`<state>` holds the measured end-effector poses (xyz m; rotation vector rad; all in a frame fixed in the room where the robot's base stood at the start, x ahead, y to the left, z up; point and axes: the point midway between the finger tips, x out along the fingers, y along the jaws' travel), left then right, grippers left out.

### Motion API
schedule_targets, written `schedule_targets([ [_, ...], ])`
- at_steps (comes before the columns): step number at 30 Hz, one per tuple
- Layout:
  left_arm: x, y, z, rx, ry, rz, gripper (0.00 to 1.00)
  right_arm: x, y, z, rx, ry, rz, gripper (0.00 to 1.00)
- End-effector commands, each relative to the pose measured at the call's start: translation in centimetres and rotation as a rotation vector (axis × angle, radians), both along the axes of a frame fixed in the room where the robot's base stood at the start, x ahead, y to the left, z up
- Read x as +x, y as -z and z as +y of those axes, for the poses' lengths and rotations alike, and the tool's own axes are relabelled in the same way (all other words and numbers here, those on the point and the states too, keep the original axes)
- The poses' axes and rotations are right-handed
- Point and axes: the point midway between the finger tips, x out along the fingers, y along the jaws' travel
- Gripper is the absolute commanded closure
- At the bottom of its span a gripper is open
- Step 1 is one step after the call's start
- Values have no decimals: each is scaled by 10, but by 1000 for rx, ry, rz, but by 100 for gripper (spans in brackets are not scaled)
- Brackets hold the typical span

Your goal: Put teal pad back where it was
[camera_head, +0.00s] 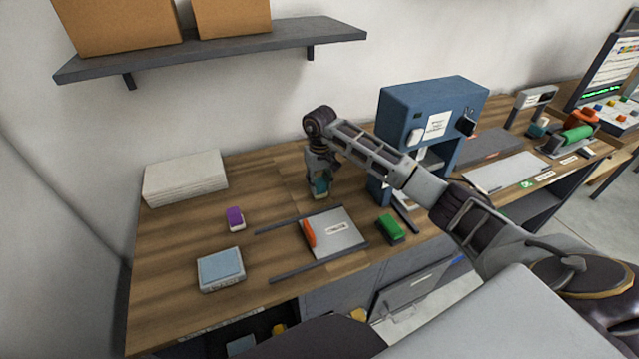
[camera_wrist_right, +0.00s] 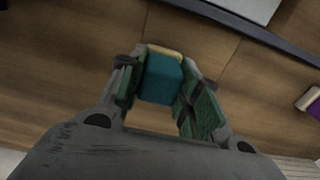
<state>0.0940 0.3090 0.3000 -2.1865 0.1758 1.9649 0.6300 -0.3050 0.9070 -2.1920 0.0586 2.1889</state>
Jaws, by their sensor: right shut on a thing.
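The teal pad (camera_wrist_right: 162,78) is a small block with a pale base edge. It sits between the fingers of my right gripper (camera_wrist_right: 168,95), which is shut on it. In the head view the teal pad (camera_head: 321,185) shows under my right gripper (camera_head: 320,180), at the back of the wooden bench, left of the blue machine. I cannot tell whether the pad touches the bench top. My left gripper does not show.
A purple block (camera_head: 235,218), a light blue pad (camera_head: 220,269), an orange-handled plate (camera_head: 335,232) between dark rails and a green block (camera_head: 391,229) lie on the bench. The blue machine (camera_head: 432,100) stands close right. Stacked paper (camera_head: 186,177) lies back left.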

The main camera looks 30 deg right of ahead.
Motion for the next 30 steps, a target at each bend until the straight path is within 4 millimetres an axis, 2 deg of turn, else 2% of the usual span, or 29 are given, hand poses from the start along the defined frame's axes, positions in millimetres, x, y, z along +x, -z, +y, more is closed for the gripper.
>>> schedule_targets([
  [2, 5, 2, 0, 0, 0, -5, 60, 0, 2, 0, 0, 0, 0, 89],
  [3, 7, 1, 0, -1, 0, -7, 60, 0, 2, 0, 0, 0, 0, 63],
  [7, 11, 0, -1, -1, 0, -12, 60, 0, 1, 0, 0, 0, 0, 46],
  [14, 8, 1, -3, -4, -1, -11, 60, 0, 1, 0, 0, 0, 0, 45],
  [23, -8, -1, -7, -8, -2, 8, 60, 0, -2, 0, 1, 0, 1, 45],
  [30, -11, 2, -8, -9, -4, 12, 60, 1, -23, 0, 0, -1, -2, 45],
])
